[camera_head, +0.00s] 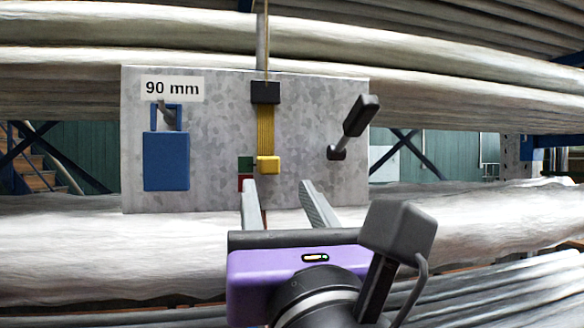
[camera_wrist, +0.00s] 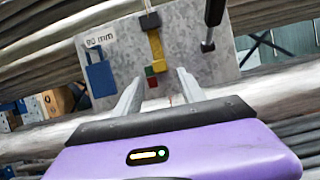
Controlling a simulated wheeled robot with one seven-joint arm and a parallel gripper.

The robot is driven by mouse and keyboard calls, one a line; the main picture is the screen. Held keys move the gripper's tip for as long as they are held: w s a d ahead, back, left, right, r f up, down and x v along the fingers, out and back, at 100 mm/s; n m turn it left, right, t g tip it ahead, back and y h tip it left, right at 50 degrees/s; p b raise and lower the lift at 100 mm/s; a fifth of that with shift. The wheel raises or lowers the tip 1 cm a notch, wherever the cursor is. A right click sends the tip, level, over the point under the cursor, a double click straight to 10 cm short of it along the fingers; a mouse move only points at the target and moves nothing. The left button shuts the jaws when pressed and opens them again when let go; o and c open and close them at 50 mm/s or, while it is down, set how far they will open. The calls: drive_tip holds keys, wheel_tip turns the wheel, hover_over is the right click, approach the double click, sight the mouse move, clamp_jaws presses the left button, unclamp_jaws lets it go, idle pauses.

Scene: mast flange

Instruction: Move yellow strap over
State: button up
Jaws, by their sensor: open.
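The yellow strap (camera_head: 265,130) hangs straight down on a grey metal panel, from a black block (camera_head: 265,92). A yellow block (camera_head: 268,165) is at its lower end. In the wrist view the strap (camera_wrist: 156,45) shows ahead of and above the fingers. My gripper (camera_head: 278,187) is open and empty, its fingertips just below the yellow block in the head view. I cannot tell how far the fingers are from the panel. A green square and a red square (camera_head: 245,163) sit left of the strap's lower end, partly hidden by the left finger.
The panel (camera_head: 215,130) also carries a blue padlock-like block (camera_head: 166,160) under a "90 mm" label (camera_head: 172,88) on the left. A black-handled lever (camera_head: 356,122) sticks out on the right. Long wrapped bundles (camera_head: 480,225) run above and below the panel.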

sight(270, 170)
drive_tip(key=p+x, duration=0.2)
drive_tip(key=x, duration=0.6)
drive_tip(key=shift+f+p, duration=0.1)
drive_tip(key=shift+p, duration=0.25)
clamp_jaws()
idle(1.1)
